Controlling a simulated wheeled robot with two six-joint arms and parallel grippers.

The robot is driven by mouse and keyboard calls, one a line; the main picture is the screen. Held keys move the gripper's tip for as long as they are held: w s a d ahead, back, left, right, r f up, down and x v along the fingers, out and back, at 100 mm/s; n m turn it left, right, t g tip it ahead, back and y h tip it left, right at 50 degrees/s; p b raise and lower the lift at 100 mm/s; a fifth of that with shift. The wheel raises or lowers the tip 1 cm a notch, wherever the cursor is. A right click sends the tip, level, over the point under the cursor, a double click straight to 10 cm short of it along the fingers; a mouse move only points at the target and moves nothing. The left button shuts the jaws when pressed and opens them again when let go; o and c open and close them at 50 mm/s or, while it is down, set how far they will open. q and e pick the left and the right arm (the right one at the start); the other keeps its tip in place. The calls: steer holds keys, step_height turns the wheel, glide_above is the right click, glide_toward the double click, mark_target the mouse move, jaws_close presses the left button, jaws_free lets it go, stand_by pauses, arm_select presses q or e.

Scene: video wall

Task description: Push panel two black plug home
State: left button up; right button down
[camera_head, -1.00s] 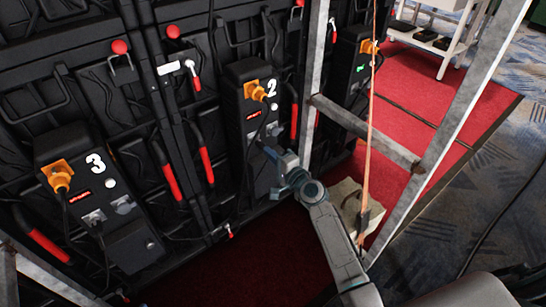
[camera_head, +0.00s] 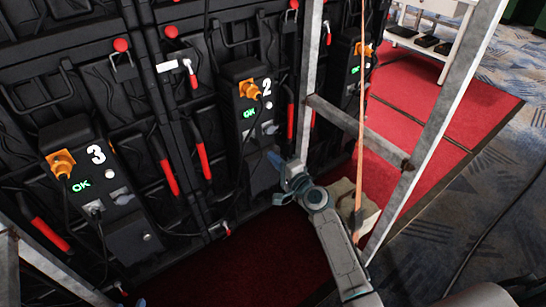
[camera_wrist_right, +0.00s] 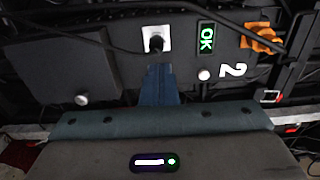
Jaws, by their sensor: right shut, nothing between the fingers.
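The panel two box (camera_head: 243,142) is a dark unit with a white "2", an orange plug (camera_head: 251,89) and a lit green OK display (camera_head: 249,112). In the right wrist view the black plug (camera_wrist_right: 156,43) sits in a white-framed socket (camera_wrist_right: 149,32), beside the green OK display (camera_wrist_right: 206,38). My right gripper (camera_head: 273,157) is shut and empty. Its blue fingertips (camera_wrist_right: 158,68) point at the plug from just below in that view; I cannot tell whether they touch it. A small blue tip at the bottom edge may be my left gripper (camera_head: 140,302).
The panel three box (camera_head: 100,190) at left also shows green OK. A metal frame (camera_head: 436,120) stands right of my right arm, with an orange strap (camera_head: 360,125) hanging beside it. Cables run over the panels. Red carpet (camera_head: 425,135) lies open beyond the frame.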

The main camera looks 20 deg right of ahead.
arm_select(q)
steer(key=shift+w+a+f+g, duration=0.1)
steer(key=shift+f+g, duration=0.2)
steer(key=shift+f, duration=0.05)
arm_select(e)
steer(key=v, duration=0.8)
steer(key=shift+s+f, duration=0.15)
steer(key=shift+s, duration=0.1)
steer(key=shift+d, duration=0.1)
